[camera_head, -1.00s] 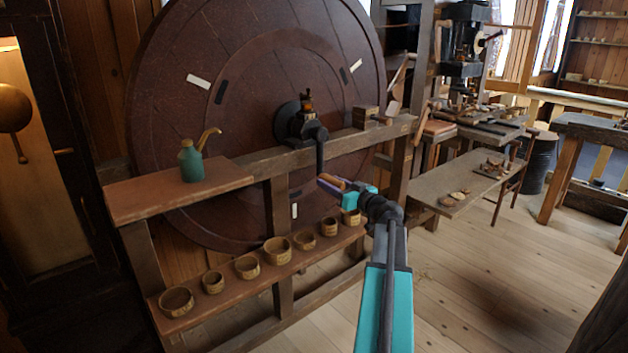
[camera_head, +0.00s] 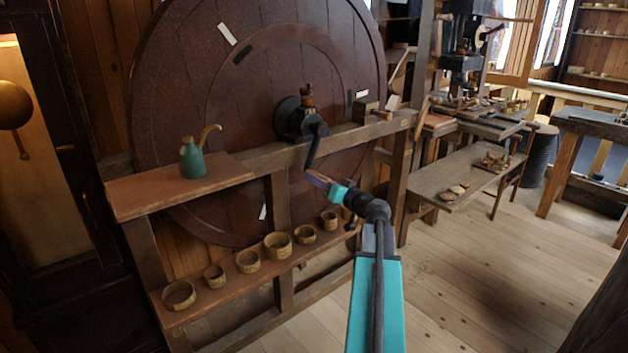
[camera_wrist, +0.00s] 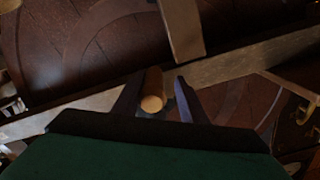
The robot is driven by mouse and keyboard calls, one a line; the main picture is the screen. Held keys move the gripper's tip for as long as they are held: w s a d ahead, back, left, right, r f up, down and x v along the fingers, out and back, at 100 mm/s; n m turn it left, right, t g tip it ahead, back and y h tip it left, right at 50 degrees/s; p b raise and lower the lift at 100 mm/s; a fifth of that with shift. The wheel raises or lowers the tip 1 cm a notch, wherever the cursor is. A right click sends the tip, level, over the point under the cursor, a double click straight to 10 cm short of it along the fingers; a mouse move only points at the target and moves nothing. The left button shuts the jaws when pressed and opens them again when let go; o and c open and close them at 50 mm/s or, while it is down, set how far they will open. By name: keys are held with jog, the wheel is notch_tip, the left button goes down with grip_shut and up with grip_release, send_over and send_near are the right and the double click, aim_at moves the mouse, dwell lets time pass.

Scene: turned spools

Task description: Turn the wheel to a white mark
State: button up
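The wheel (camera_head: 185,110) is a large dark-red disc behind a wooden rail. White marks show on it: one at upper left (camera_head: 227,33), one at right (camera_head: 363,93) just above a wooden block, and one low down (camera_head: 262,212). A black crank (camera_head: 315,145) hangs down from the hub, tilted slightly left. My gripper (camera_head: 317,180) is at its lower end. In the wrist view the crank's wooden handle (camera_wrist: 152,98) lies between my fingers, against or close to the left one. A gap shows on the right finger's side, so the fingers look open around it.
The wooden block (camera_head: 367,109) with a peg sits on the rail (camera_head: 340,139). A green oil can (camera_head: 192,159) stands on the left shelf. Several wooden bowls (camera_head: 278,244) line the low shelf beneath my gripper.

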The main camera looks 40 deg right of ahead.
jog(key=shift+a+r+m, duration=0.4)
jog(key=shift+a+m, duration=0.1)
jog(key=shift+a, duration=0.15)
jog(key=shift+d+f, duration=0.1)
jog(key=shift+d, duration=0.05)
dwell(0.4)
jog(key=s+b, duration=0.3)
jog(key=s, duration=0.8)
jog(key=shift+a+b, duration=0.4)
jog(key=shift+a, duration=0.05)
dwell(0.3)
jog(key=shift+s, duration=0.1)
